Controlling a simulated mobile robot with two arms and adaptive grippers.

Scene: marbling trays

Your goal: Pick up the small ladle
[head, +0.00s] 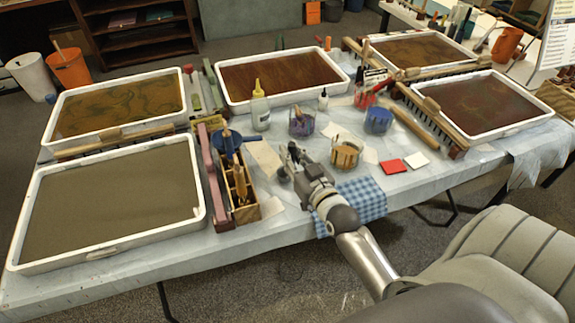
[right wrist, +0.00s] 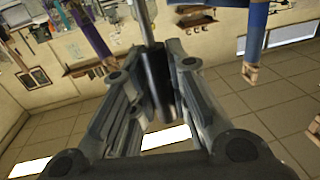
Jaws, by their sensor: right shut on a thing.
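My right gripper (head: 291,160) is above the blue-covered table, left of the checked cloth. In the right wrist view its fingers (right wrist: 157,62) are closed around a dark handle with a pale metal shaft, which I take to be the small ladle (right wrist: 155,85). The shaft runs out of the top of that view, so the ladle's bowl is not seen there. In the head view the ladle is hard to tell from the dark gripper. My left gripper is not in view.
A wooden caddy (head: 246,211) with tools stands left of the gripper. A blue checked cloth (head: 362,197), a paint cup (head: 346,153) and a yellow-capped bottle (head: 260,108) are near. White-rimmed trays (head: 203,211) stand around. A red square (head: 391,167) lies to the right.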

